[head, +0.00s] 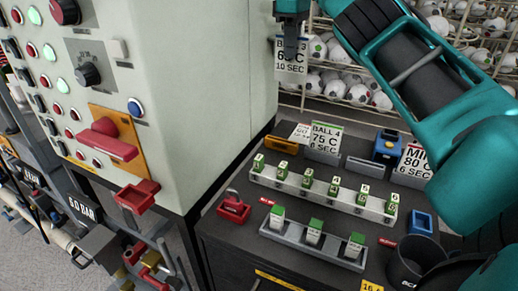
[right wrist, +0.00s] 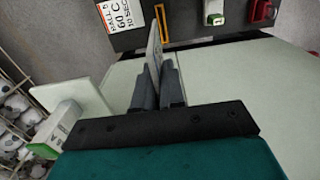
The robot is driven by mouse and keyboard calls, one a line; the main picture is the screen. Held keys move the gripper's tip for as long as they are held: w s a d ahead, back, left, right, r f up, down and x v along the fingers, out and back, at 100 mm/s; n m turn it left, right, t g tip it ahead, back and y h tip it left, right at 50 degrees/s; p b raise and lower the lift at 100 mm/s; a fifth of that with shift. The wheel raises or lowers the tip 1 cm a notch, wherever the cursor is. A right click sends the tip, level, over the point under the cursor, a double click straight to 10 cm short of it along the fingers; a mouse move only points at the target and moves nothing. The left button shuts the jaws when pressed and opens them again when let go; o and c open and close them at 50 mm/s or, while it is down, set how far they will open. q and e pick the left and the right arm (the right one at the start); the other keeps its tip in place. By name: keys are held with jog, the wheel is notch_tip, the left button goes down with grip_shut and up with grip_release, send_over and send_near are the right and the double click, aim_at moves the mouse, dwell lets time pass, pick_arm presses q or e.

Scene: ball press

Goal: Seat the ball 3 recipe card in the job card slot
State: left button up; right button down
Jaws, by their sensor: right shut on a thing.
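My right gripper (head: 291,42) is at the top of the head view, right of the press cabinet. It is shut on the ball 3 recipe card (head: 290,67), a white card with black print reading 60 C and 10 SEC. The card hangs upright in front of the ball racks. In the right wrist view the fingers (right wrist: 158,88) pinch the card (right wrist: 154,48), which shows nearly edge-on. I cannot clearly make out the job card slot in either view. My left gripper is not in view.
The pale press cabinet (head: 200,80) with buttons and red handles fills the left. The dark bench (head: 225,255) holds a Ball 4 card (head: 325,138), a mini card (head: 414,160) and trays of green-topped blocks. A printed placard (right wrist: 118,15) is in the right wrist view.

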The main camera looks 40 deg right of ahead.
send_over(281, 145)
jog(key=f, duration=1.3)
jog(key=d+f, duration=0.1)
jog(key=f, duration=0.6)
jog(key=shift+w+f, duration=0.2)
jog(key=shift+w, duration=0.2)
jog(key=shift+a, duration=0.1)
jog(key=c, duration=1.7)
grip_release()
jog(key=shift+f, duration=0.15)
jog(key=o, duration=0.5)
